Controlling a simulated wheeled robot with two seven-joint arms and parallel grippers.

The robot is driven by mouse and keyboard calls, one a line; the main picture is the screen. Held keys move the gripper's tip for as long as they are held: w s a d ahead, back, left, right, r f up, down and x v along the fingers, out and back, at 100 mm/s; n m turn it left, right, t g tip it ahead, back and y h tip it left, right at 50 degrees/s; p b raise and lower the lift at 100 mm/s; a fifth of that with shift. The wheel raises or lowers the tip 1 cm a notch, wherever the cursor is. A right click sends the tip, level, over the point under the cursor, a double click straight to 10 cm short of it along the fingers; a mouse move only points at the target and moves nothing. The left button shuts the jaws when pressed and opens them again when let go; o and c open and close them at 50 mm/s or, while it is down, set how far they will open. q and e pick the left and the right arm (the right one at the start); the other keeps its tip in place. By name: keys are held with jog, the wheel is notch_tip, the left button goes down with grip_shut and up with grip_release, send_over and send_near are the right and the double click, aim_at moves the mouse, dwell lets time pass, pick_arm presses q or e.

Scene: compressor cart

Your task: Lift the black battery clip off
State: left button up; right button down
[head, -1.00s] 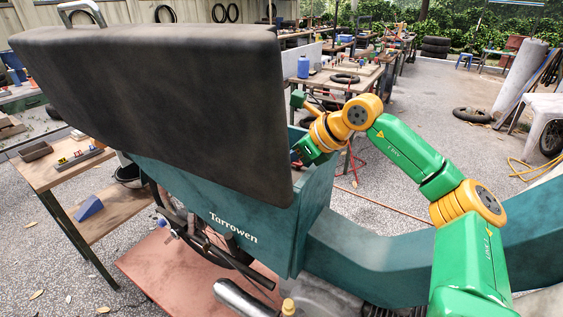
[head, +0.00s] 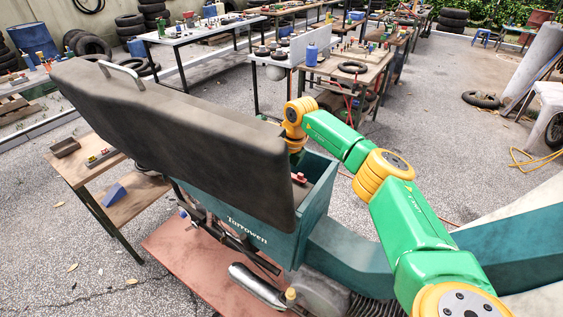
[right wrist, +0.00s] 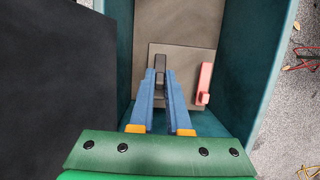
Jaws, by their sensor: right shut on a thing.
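The black battery clip (right wrist: 160,62) shows in the right wrist view between the tips of my right gripper (right wrist: 164,72), whose blue fingers are shut on it. The clip is over the left part of a grey-brown block, probably the battery (right wrist: 183,57). I cannot tell whether the clip touches it. A red clip (right wrist: 205,82) is on the block's right side, apart from my fingers; it also shows in the head view (head: 299,178). In the head view the dark seat hides my right fingertips. My left gripper is not in view.
The teal box (head: 321,200) has walls around the battery. The raised dark seat (head: 185,145) stands close on the left, also in the wrist view (right wrist: 55,80). A side table (head: 85,170) with small items is at the left. The box is open above.

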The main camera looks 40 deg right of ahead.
jog(key=shift+w+a+r+g, duration=0.2)
jog(key=shift+w+g, duration=0.15)
jog(key=shift+g, duration=0.05)
jog(key=shift+w, duration=0.1)
dwell(0.3)
jog(key=c, duration=0.9)
grip_release()
